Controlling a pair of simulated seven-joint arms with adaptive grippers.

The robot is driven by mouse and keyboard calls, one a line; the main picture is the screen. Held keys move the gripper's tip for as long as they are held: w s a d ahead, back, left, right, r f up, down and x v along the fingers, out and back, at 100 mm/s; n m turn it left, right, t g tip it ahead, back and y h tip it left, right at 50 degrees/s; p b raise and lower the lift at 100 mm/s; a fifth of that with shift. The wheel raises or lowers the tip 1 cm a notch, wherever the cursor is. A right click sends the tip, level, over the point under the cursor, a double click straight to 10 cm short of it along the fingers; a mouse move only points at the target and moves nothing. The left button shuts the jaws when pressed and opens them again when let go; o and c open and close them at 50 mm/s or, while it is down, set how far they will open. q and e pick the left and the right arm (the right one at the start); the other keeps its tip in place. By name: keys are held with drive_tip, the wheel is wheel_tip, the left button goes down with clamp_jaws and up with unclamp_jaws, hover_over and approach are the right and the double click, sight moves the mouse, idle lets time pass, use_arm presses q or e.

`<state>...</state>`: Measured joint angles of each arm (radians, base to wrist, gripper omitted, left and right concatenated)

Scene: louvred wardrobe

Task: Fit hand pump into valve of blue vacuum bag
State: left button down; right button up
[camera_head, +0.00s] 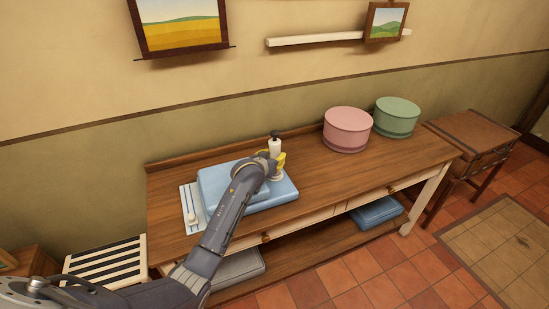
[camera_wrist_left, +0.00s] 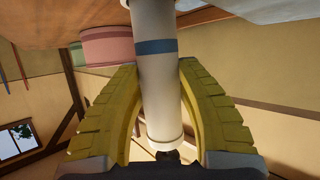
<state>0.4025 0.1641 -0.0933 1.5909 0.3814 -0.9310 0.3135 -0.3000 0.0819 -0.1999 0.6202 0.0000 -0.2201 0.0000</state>
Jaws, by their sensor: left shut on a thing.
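The light blue vacuum bag (camera_head: 211,180) lies on the left part of the wooden table, partly covered by my left arm. My left gripper (camera_head: 277,162), with yellow fingers, is over the bag's far right part. It also shows in the left wrist view (camera_wrist_left: 157,85), shut around the white hand pump (camera_wrist_left: 155,95) with a blue band. The pump's dark-topped upper end also shows in the head view (camera_head: 274,145), standing roughly upright. Its lower end and the bag's valve are hidden, so I cannot tell whether they touch. My right gripper is not in view.
A pale board (camera_head: 187,206) with a small white item lies at the bag's left. A pink round box (camera_head: 347,130) and a green one (camera_head: 396,117) stand at the table's back right. The table's front right is clear. A blue folded item (camera_head: 376,211) lies on the lower shelf.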

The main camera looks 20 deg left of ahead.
use_arm(q)
drive_tip(key=shift+f, duration=0.15)
drive_tip(key=c, duration=0.9)
unclamp_jaws()
drive_tip(key=shift+s+r, duration=0.1)
drive_tip(key=shift+r, duration=0.15)
drive_tip(key=v, duration=1.1)
drive_tip(key=shift+s+r, duration=0.2)
drive_tip(key=shift+s, duration=0.15)
